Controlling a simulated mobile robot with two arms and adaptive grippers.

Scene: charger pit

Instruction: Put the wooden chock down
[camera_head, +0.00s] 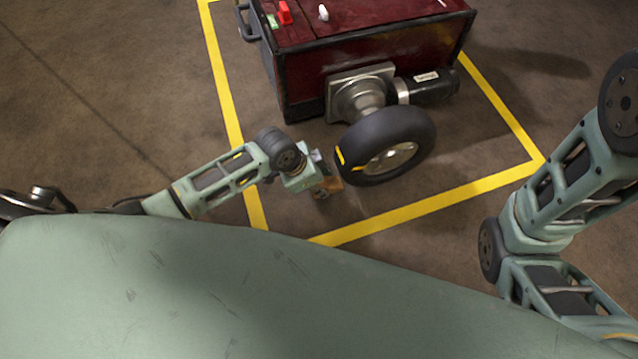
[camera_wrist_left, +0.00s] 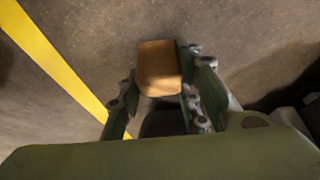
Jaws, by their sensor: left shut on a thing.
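The wooden chock (camera_wrist_left: 158,66) is an orange-brown block in the left wrist view. My left gripper (camera_wrist_left: 158,92) is shut on it, with a finger on each side of the block. In the head view, my left gripper (camera_head: 326,184) is low over the floor, just left of the black wheel (camera_head: 388,146), and the chock is mostly hidden by the gripper. I cannot tell whether the chock touches the floor or the wheel. My right arm enters at the right edge, but its gripper is out of view.
A dark red cart (camera_head: 365,45) with a black frame stands behind the wheel. Yellow floor tape (camera_head: 395,217) surrounds it. The brown concrete floor (camera_head: 90,110) to the left is clear.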

